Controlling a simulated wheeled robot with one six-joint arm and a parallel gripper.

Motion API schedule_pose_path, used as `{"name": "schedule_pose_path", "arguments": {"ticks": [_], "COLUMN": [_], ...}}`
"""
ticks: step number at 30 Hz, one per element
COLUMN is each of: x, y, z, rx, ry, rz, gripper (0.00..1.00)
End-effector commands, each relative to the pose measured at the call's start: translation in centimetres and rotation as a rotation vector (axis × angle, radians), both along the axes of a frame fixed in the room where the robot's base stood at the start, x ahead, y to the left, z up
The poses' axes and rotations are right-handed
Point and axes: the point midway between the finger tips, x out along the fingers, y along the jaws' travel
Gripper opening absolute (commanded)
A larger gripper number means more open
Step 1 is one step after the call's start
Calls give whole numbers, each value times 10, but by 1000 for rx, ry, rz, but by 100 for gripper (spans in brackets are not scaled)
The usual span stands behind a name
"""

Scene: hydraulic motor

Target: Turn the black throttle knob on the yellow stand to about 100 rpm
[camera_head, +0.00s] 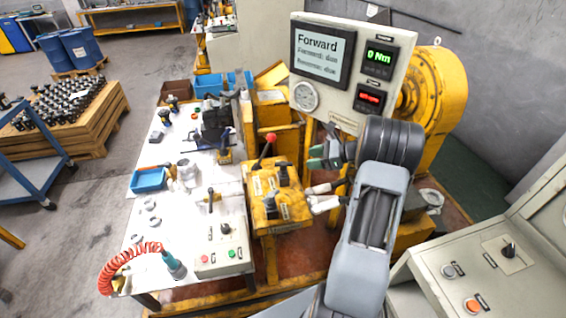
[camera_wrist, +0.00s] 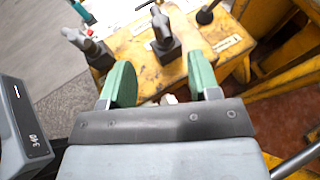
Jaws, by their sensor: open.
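The yellow stand (camera_head: 298,207) is in the middle of the head view, with a red-balled lever (camera_head: 271,138) at its back. Two black knobs stand on its top, a front one (camera_head: 270,206) and a rear one (camera_head: 283,174). I cannot tell which is the throttle. My gripper (camera_head: 322,156) is open and empty, to the right of the stand's top. In the wrist view, its green fingers (camera_wrist: 158,64) are spread wide. A middle black knob (camera_wrist: 160,28) shows beyond the gap between them, and another knob (camera_wrist: 78,38) is to the left. Neither is touched.
A panel (camera_head: 344,112) behind my gripper has a Forward screen (camera_head: 322,53), a green 0 Nm readout (camera_head: 380,56) and a red readout (camera_head: 369,98) too blurred to read. A cluttered white table (camera_head: 135,225) is left of the stand. A grey console (camera_head: 480,262) is at right.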

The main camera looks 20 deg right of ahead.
Motion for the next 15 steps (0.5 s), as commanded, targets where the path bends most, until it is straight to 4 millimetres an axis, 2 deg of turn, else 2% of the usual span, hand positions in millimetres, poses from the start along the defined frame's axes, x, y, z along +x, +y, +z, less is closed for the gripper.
{"name": "schedule_pose_path", "arguments": {"ticks": [9,15], "x": [33,50], "y": [48,71], "z": [-22,-34], "rx": [2,0], "ry": [4,4], "rz": [6,3], "gripper": [56,56]}}
